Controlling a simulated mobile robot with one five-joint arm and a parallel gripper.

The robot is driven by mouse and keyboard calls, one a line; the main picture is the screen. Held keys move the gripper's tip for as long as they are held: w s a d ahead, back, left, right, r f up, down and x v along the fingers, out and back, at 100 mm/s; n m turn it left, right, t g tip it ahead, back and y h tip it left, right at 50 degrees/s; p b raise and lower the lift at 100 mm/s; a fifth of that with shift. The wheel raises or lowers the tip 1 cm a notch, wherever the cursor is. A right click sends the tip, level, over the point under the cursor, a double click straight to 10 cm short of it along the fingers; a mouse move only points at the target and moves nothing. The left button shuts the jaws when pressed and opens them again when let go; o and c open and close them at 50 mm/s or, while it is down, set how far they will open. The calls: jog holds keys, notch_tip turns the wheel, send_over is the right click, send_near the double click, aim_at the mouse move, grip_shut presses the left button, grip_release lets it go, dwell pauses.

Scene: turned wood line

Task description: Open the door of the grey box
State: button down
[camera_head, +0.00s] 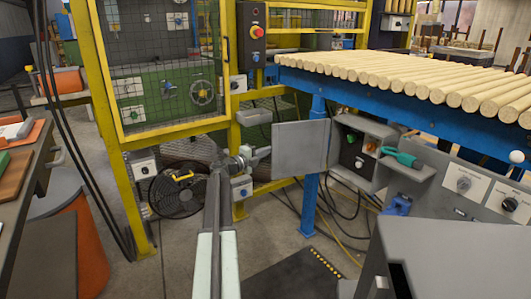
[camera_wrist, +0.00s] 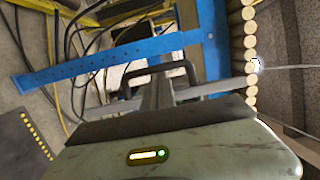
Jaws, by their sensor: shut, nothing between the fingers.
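The grey box (camera_head: 376,137) stands under the blue table at centre right in the head view. Its interior shows, with dark and coloured fittings inside. Its grey door (camera_head: 301,148) stands swung out to the left of the opening, its flat face towards the head camera. My gripper (camera_head: 262,154) is shut and empty by the door's free left edge. In the wrist view my gripper (camera_wrist: 157,84) reaches towards a dark U-shaped handle (camera_wrist: 185,70) on a thin grey panel. I cannot tell whether it touches the handle or the door.
A blue table (camera_head: 350,80) carries a row of wooden rods (camera_head: 420,83). Its blue leg (camera_head: 311,195) stands behind the door. A yellow-framed mesh guard (camera_head: 165,65) and a black fan (camera_head: 178,190) are to the left. A control panel (camera_head: 470,190) is at right; cables hang below.

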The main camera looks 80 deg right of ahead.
jog(key=v, duration=1.3)
jog(key=shift+w, duration=0.35)
jog(key=shift+d+r, duration=0.1)
jog(key=shift+d, duration=0.05)
